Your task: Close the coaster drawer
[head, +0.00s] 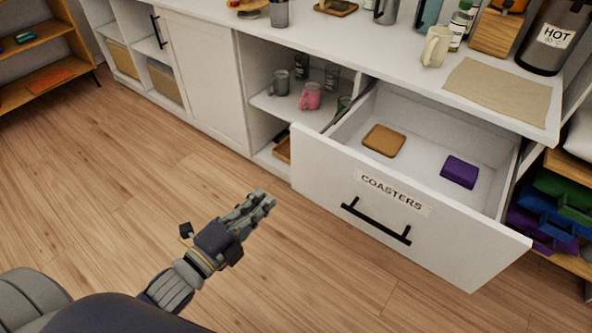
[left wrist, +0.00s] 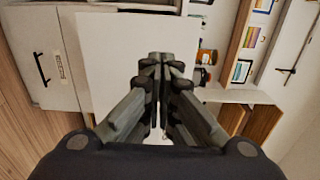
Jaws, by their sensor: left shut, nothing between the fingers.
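The coaster drawer (head: 330,190) stands pulled well out from the white cabinet in the head view. Its front bears a "COASTERS" label (head: 392,193) and a black bar handle (head: 376,222). Inside lie a tan square coaster (head: 384,140) and a purple block-like item (head: 459,172), apart from each other. My left gripper (head: 268,201) is shut and empty, in front of and to the left of the drawer front, apart from it. Its closed fingers (left wrist: 160,65) also show in the left wrist view, with a handle and label (left wrist: 62,66) at left. My right gripper is out of view.
An open shelf with mugs (head: 311,96) and glasses is left of the drawer. The counter above holds a beige mat (head: 497,90), a cream pitcher (head: 436,46) and a "HOT" dispenser (head: 552,38). Coloured bins (head: 560,195) stand at right. The wooden floor (head: 120,190) is clear.

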